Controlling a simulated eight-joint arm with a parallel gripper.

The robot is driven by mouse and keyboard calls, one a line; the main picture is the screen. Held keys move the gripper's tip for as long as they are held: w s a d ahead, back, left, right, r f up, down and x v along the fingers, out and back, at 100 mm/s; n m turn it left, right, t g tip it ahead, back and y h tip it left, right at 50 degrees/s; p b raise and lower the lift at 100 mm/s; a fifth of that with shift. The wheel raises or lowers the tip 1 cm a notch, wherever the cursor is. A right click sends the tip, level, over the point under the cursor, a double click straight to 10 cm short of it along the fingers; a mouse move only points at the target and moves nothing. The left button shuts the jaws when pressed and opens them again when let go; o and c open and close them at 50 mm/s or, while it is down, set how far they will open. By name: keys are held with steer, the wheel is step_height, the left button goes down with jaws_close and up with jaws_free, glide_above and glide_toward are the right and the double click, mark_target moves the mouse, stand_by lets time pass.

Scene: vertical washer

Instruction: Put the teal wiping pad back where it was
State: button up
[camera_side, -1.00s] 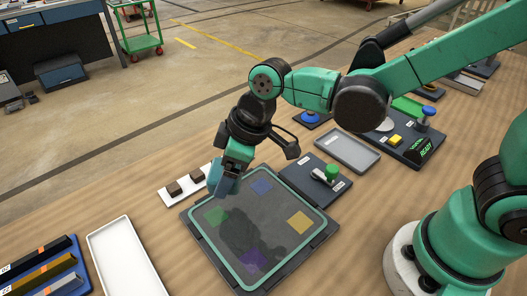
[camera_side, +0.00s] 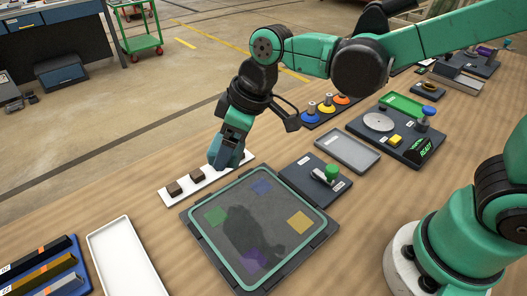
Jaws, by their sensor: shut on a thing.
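My gripper (camera_side: 227,158) points down over the right end of a white strip-shaped tray (camera_side: 216,173), beyond the far edge of the dark framed panel. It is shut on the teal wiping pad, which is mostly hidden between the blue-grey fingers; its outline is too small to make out. Two dark brown blocks (camera_side: 174,188) sit on the left and middle of the white tray. Whether the held pad touches the tray cannot be told. The framed panel (camera_side: 243,271) has a teal rim and green, blue, yellow and purple patches, with my arm's shadow over it.
A dark plate with a green knob (camera_side: 332,171) and a grey tray (camera_side: 347,152) lie right of the panel. Blue, yellow and orange knobbed pieces (camera_side: 326,106) stand behind. An empty white tray (camera_side: 125,258) and a blue rack of bars (camera_side: 45,268) are at left.

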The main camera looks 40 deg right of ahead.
steer(key=w+d+r+m+h, duration=0.1)
steer(key=w+d+r+m, duration=0.4)
steer(key=d, duration=0.6)
step_height(320, 180, up, 4)
steer(key=m+t+h, duration=0.1)
steer(key=m+h, duration=0.1)
steer(key=m, duration=0.1)
glide_above(284, 134)
steer(key=s, duration=0.1)
step_height(284, 134, down, 20)
steer(key=shift+s+r, duration=0.1)
steer(key=o, duration=1.1)
steer(key=v, duration=1.1)
steer(key=s+a+r+t, duration=0.1)
steer(key=s+a, duration=0.1)
steer(key=s, duration=0.1)
steer(key=s+a+r+t, duration=0.1)
steer(key=s+a, duration=0.1)
steer(key=s, duration=0.1)
steer(key=s+a+r, duration=0.1)
steer(key=s+a, duration=0.1)
steer(key=s, duration=0.1)
steer(key=shift+a+t, duration=0.4)
